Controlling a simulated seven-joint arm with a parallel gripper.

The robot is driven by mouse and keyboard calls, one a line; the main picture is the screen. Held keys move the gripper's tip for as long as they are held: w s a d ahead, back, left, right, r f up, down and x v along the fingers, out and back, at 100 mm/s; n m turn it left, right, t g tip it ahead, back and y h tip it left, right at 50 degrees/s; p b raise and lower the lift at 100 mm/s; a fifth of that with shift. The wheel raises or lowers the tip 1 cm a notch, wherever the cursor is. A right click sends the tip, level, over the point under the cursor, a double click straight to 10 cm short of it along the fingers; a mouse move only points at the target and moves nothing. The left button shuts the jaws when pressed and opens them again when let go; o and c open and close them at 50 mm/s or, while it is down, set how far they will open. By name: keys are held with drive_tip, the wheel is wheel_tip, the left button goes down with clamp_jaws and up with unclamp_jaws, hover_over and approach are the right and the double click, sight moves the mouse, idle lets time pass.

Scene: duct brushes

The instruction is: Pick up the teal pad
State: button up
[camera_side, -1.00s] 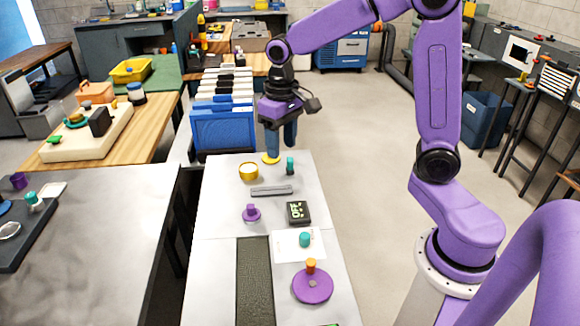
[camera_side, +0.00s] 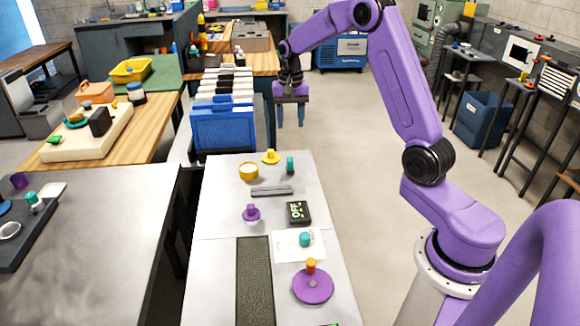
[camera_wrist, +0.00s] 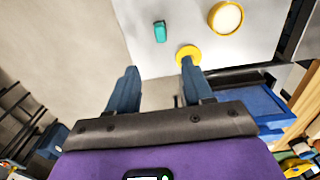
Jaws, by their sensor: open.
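A small teal piece (camera_side: 290,165) stands near the far right edge of the light grey worktop, and it also shows in the wrist view (camera_wrist: 160,31). A second teal piece (camera_side: 305,239) sits on a white sheet nearer the front. I cannot tell from shape which one is the pad. My gripper (camera_side: 290,122) is open and empty, raised beyond the far end of the worktop. In the wrist view its blue fingers (camera_wrist: 158,66) point towards the far teal piece, with clear space between.
A yellow knobbed disc (camera_side: 271,157) is left of the far teal piece. A yellow ring-like cup (camera_side: 248,171), a grey bar (camera_side: 272,190), a purple knob (camera_side: 251,214) and a black OFF display (camera_side: 298,212) are nearby. A purple disc (camera_side: 313,287) lies in front. Blue bins (camera_side: 222,125) stand behind.

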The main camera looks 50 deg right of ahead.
hover_over(290, 159)
wheel_tip(290, 159, down, 9)
drive_tip(key=shift+d, duration=0.15)
drive_tip(key=shift+a+f, duration=0.2)
drive_tip(key=shift+f, duration=2.45)
clamp_jaws()
